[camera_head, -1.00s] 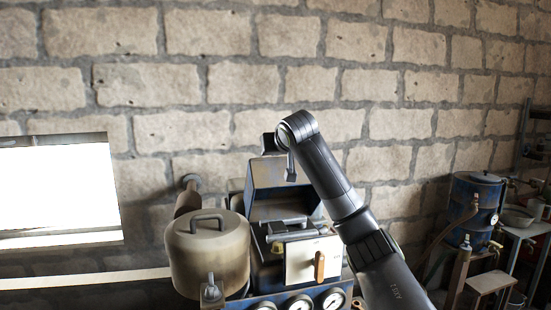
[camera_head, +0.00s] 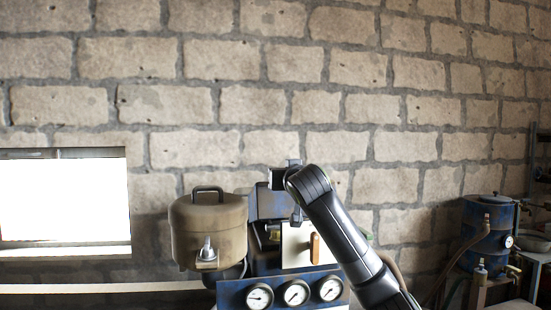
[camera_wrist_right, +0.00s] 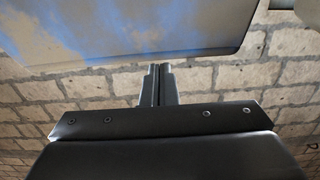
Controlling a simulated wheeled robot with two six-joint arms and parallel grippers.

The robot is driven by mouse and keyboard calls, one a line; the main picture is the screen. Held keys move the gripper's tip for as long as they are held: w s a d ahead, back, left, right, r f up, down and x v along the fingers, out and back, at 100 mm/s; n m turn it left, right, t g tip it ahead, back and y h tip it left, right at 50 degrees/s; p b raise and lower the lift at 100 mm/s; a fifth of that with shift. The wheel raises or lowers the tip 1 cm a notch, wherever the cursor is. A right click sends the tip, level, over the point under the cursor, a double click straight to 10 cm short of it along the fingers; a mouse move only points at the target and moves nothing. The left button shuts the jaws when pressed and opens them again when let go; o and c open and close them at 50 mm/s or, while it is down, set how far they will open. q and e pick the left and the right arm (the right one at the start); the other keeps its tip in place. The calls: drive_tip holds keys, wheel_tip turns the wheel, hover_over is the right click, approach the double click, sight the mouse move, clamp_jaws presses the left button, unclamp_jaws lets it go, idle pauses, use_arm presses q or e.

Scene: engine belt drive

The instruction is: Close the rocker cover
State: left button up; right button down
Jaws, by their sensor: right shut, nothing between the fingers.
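The rocker cover (camera_head: 267,203) is a worn blue lid. It stands raised at the back of the blue engine block, and my right arm hides part of it in the head view. A broad blue and pale worn panel, seemingly the cover (camera_wrist_right: 140,28), fills the top of the right wrist view. My right gripper (camera_wrist_right: 159,72) is shut and empty, its fingertips just below that panel's edge in the picture. I cannot tell whether they touch it. In the head view its hand (camera_head: 280,178) is beside the cover, with the fingertips not clear. My left gripper is not in view.
A tan lidded pot (camera_head: 208,230) stands close left of the cover. A pale panel with a wooden handle (camera_head: 315,248) and a blue gauge panel (camera_head: 295,293) are in front. A stone wall (camera_head: 330,65) rises behind. A blue drum (camera_head: 487,235) stands far right.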

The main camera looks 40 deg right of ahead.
sight(286, 193)
drive_tip(key=s+f+b, duration=0.1)
drive_tip(key=b, duration=0.1)
drive_tip(key=s+a+f+t+b, duration=0.1)
drive_tip(key=f+b, duration=0.1)
drive_tip(key=b, duration=0.1)
drive_tip(key=s+f+t+h+b, duration=0.1)
drive_tip(key=f+b, duration=0.1)
drive_tip(key=b, duration=0.1)
drive_tip(key=shift+a, duration=0.3)
drive_tip(key=shift+f+b, duration=0.2)
drive_tip(key=shift+b, duration=0.15)
drive_tip(key=shift+s+a+f+t+b, duration=0.2)
drive_tip(key=shift+s+f+t+b, duration=0.1)
drive_tip(key=shift+b, duration=0.5)
drive_tip(key=shift+r, duration=0.1)
